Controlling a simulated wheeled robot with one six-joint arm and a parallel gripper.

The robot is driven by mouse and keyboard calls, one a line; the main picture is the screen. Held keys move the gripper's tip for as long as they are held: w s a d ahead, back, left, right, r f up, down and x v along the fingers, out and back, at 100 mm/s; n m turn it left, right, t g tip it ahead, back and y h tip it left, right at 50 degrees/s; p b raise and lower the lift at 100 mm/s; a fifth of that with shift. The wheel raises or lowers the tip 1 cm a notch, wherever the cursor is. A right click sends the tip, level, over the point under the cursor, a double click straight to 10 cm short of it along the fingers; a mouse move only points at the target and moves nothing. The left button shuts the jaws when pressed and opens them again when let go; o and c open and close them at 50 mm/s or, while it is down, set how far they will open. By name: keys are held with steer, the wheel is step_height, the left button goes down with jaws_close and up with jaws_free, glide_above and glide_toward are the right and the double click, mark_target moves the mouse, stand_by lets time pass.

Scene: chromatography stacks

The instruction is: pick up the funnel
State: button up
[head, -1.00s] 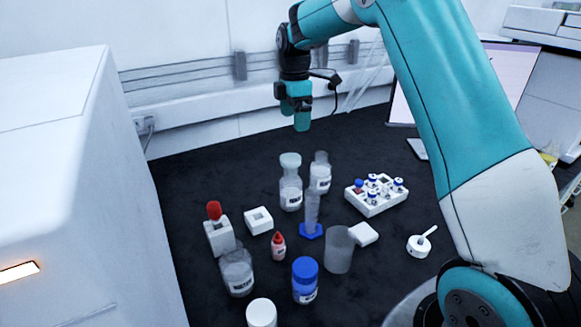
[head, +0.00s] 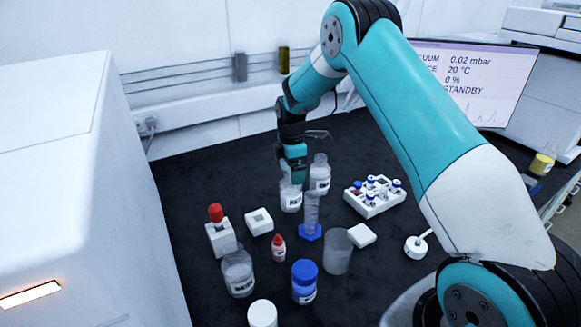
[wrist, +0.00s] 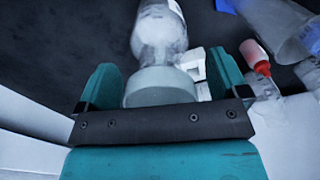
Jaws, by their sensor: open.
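The funnel (wrist: 160,88) is pale and frosted, with a wide round rim, and sits upright in the mouth of a clear labelled bottle (wrist: 158,25). In the head view the bottle (head: 291,201) stands at the back middle of the bench, and my gripper hides the funnel there. My gripper (head: 293,178) is open and points down over the bottle. In the wrist view my gripper (wrist: 162,78) has one finger on each side of the funnel's rim. A gap shows beside the right finger; contact at the left finger cannot be told.
A second clear bottle (head: 320,176) stands close on the right. A cylinder with a blue base (head: 311,232) is just in front. A white vial rack (head: 374,208) is to the right.

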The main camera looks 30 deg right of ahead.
steer(key=shift+f, duration=0.15)
steer(key=shift+c, duration=0.4)
steer(key=c, duration=0.9)
